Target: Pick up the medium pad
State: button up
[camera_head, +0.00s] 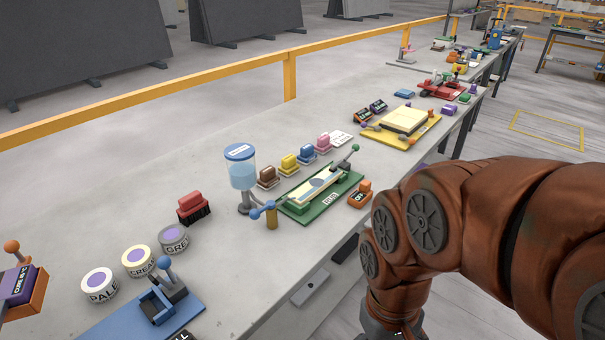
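Several small handled pads stand in a row on the stone-grey bench behind a green fixture: a brown one (267,177), a yellow one (290,164), a blue one (307,153) and a pink one (324,142). Any size marks on them are too small to read, so I cannot tell which is the medium pad. A red block with dark bristles or base (192,207) stands apart, nearer the left. My rust-coloured arm fills the right side. My gripper is not in view.
The green fixture (318,190) and a blue-lidded dispenser (241,168) stand close to the pads. Labelled round tins (138,261) and a blue fixture (161,302) are at the lower left. A yellow fixture (402,127) is farther along. Bare bench (130,195) lies behind.

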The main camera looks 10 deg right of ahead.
aim_at(289, 168)
jog(key=k, duration=0.5)
jog(key=z, duration=0.7)
jog(key=i, duration=0.75)
jog(key=u, duration=1.9)
jog(key=i, duration=0.5)
jog(key=u, duration=0.05)
